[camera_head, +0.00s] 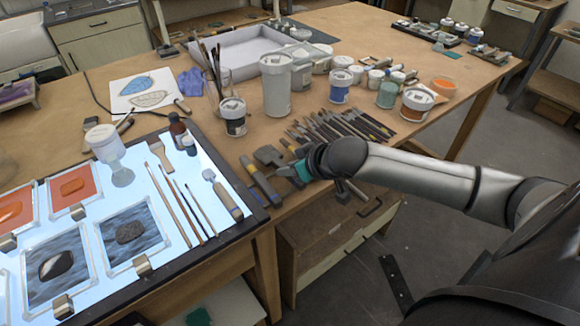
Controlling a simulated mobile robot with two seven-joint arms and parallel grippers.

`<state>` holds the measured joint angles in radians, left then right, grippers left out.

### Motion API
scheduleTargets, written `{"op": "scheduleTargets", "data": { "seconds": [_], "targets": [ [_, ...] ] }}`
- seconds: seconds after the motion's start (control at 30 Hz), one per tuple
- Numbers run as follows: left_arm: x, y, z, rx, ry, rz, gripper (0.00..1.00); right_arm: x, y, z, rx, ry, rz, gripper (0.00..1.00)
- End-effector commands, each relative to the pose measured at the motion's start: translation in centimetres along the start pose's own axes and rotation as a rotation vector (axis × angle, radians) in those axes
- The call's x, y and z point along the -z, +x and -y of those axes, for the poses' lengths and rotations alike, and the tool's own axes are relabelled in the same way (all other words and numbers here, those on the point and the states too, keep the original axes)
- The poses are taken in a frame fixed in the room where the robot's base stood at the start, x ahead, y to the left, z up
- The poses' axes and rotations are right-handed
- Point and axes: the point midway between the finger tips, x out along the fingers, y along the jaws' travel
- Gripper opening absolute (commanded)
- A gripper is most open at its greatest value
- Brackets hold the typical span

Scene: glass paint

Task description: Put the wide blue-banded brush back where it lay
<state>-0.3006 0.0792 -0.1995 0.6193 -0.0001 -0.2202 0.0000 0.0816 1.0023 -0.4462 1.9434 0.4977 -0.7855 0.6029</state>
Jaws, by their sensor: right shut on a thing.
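My right gripper (292,172), with teal fingertips, is low over the front edge of the wooden table, right of the light panel. It is shut on what looks like the wide brush (269,155), whose broad dark head shows just beyond the fingers. The grip itself and the brush's blue band are largely hidden by the gripper and wrist. I cannot tell whether the brush touches the table. My left gripper is not in view.
A row of thin brushes (345,126) lies behind my right wrist. Paint jars (340,88) and a large white tub (275,90) stand farther back. The lit panel (130,190) at left holds glass pieces, brushes and a scraper (222,196).

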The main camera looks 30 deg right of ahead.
Motion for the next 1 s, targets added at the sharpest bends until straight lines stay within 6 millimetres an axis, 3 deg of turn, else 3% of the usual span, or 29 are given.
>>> {"op": "scheduleTargets", "data": {
  "seconds": [0.47, 0.5, 0.8, 1.0],
  "targets": [
    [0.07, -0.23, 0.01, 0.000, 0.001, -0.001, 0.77, -0.34, 0.34, 0.02, 0.001, 0.000, 0.000, 0.00],
    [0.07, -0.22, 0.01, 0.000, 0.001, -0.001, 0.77, -0.34, 0.34, 0.01, 0.000, 0.000, 0.000, 0.30],
    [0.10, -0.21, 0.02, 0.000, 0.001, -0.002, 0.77, -0.35, 0.33, 0.00, 0.000, 0.000, 0.000, 0.61],
    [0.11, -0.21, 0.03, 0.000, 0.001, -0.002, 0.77, -0.40, 0.33, 0.00, 0.000, 0.000, 0.001, 0.61]
  ]
}}
